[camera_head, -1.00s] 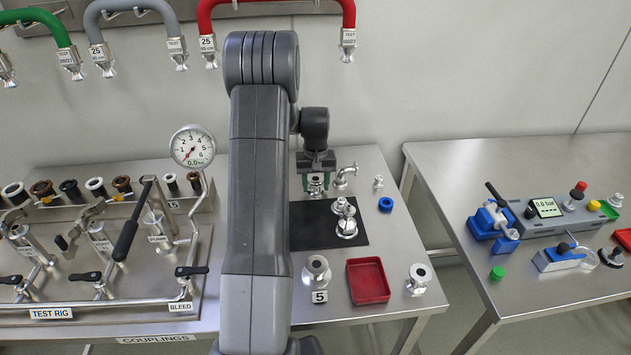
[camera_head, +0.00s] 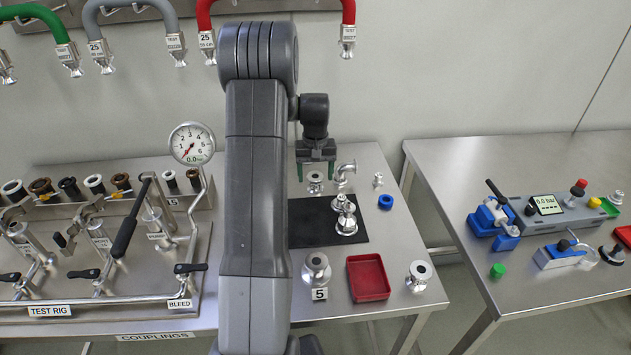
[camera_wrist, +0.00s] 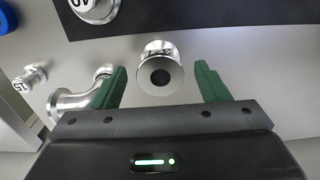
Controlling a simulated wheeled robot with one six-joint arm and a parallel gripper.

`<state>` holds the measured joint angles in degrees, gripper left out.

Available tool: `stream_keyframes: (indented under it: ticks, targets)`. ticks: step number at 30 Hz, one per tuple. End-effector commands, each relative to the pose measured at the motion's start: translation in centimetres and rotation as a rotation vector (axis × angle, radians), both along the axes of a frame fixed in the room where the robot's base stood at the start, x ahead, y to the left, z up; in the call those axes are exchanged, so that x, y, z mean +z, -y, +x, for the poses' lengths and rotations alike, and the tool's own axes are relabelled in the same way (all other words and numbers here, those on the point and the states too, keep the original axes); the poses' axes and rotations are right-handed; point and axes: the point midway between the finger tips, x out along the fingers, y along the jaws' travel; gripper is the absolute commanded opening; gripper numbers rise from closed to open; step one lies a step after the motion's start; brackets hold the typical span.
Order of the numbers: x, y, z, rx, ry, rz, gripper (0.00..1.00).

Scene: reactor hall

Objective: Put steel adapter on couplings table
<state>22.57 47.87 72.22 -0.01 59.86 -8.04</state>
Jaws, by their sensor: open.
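A steel adapter (camera_head: 315,182), a short flanged fitting, stands upright on the couplings table (camera_head: 388,240) behind the black mat. In the wrist view the adapter (camera_wrist: 160,72) shows its round flange and dark bore, with a partly readable label. My gripper (camera_head: 316,170) is open above it, its green fingers pointing down. In the wrist view my gripper (camera_wrist: 161,85) has one finger on each side of the adapter, with gaps and no contact visible. I cannot tell which of the several steel fittings the task means.
A steel elbow (camera_head: 344,171) stands close to the right of the adapter; it lies beside the left finger in the wrist view (camera_wrist: 78,100). Fittings (camera_head: 346,220) stand on the black mat (camera_head: 312,224). A red tray (camera_head: 368,278) and blue ring (camera_head: 385,202) are on the table.

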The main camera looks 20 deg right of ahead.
Motion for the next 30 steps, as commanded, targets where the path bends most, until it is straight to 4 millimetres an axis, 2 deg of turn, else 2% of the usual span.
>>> stream_keyframes:
  ticks: [6, 12, 18, 27, 30]
  targets:
    - [4.8, 0.0, 0.1, 0.0, 0.005, -0.002, 0.68]
    - [8.0, 0.0, 0.1, 0.0, 0.003, -0.001, 0.68]
    - [9.2, 0.0, 0.0, 0.0, 0.0, 0.0, 0.68]
    - [9.3, -0.1, 0.0, -0.002, -0.001, 0.0, 0.68]
    - [9.6, -0.7, -0.2, -0.032, 0.0, 0.0, 0.68]
